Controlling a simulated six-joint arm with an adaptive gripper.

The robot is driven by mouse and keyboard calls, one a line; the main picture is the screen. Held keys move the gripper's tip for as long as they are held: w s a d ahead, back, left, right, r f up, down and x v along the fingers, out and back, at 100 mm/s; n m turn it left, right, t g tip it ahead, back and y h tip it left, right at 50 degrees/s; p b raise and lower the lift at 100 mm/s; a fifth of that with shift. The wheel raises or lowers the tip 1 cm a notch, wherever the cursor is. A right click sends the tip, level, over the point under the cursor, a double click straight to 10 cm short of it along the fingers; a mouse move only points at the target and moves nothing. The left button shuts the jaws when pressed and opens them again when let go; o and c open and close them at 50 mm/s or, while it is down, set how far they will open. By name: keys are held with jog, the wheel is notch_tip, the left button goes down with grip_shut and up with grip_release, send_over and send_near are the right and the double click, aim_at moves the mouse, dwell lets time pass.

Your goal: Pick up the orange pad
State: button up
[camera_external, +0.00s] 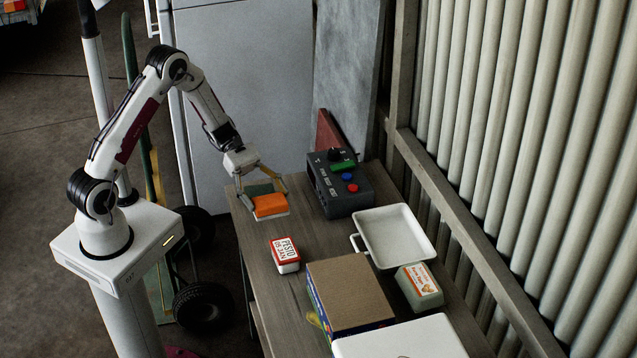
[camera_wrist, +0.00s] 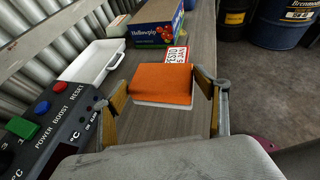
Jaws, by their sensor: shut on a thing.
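The orange pad (camera_external: 271,206) is a flat block with an orange top and a pale lower edge. It is at the far left end of the table in the external view. It also shows near the middle of the wrist view (camera_wrist: 163,84). My gripper (camera_external: 263,193) is shut on the pad, with a yellowish finger at either side. In the wrist view my gripper's fingers (camera_wrist: 162,92) flank it left and right. I cannot tell whether the pad touches the table.
A dark control box (camera_external: 338,184) with coloured buttons stands close by, right of the pad. A white tray (camera_external: 362,215), a red-and-white tin (camera_external: 285,255), a cardboard box (camera_external: 349,296) and a green-grey container (camera_external: 410,294) lie farther along the wooden table (camera_external: 251,256). A ribbed wall (camera_external: 520,130) borders the right.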

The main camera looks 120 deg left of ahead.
jog(key=shift+r, duration=0.85)
